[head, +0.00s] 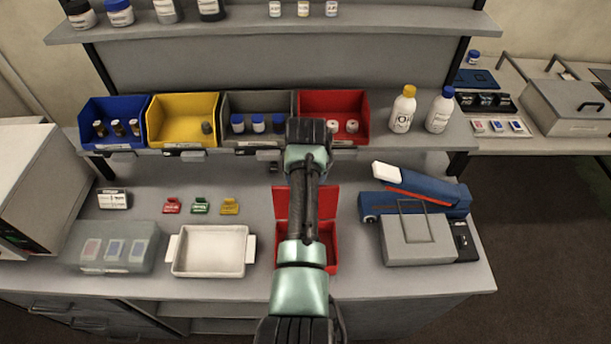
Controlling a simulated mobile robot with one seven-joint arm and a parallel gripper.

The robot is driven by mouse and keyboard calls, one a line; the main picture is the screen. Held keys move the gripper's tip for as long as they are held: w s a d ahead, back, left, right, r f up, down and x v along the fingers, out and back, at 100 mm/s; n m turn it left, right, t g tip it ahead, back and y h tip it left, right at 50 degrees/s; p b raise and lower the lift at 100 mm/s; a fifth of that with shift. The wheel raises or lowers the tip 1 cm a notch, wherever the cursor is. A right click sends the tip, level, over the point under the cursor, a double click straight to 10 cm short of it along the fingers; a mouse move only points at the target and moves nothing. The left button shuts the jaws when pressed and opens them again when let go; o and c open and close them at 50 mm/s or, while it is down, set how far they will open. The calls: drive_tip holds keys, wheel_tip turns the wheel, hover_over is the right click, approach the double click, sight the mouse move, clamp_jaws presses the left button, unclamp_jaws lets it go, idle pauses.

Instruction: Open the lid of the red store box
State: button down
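A red box (333,257) stands on the lower bench, right of the white tray. A red panel (327,203) rises at its back and looks like its lid, tilted up. Part of the dark inside shows beside my arm. My arm crosses over the middle of the box and hides much of it and of the panel. My gripper (308,130) is beyond the box, in front of the shelf bins, between the grey and red bins. Its fingers cannot be made out, nor whether it holds anything.
Blue, yellow, grey and red open bins (357,103) line the raised shelf, with two white bottles (402,110) to their right. A white tray (210,251) is left of the box. A grey case (418,242) and a blue device (425,190) stand to the right.

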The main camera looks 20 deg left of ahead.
drive_tip(key=shift+w+a+r, duration=0.1)
drive_tip(key=shift+w+r, duration=0.15)
drive_tip(key=shift+r, duration=0.05)
drive_tip(key=shift+c, duration=1.9)
unclamp_jaws()
drive_tip(key=o, duration=0.4)
drive_tip(key=shift+s+f, duration=0.1)
drive_tip(key=shift+f, duration=0.05)
drive_tip(key=b+v, duration=0.2)
drive_tip(key=v, duration=1.1)
drive_tip(key=shift+s+b, duration=0.1)
drive_tip(key=shift+b, duration=0.25)
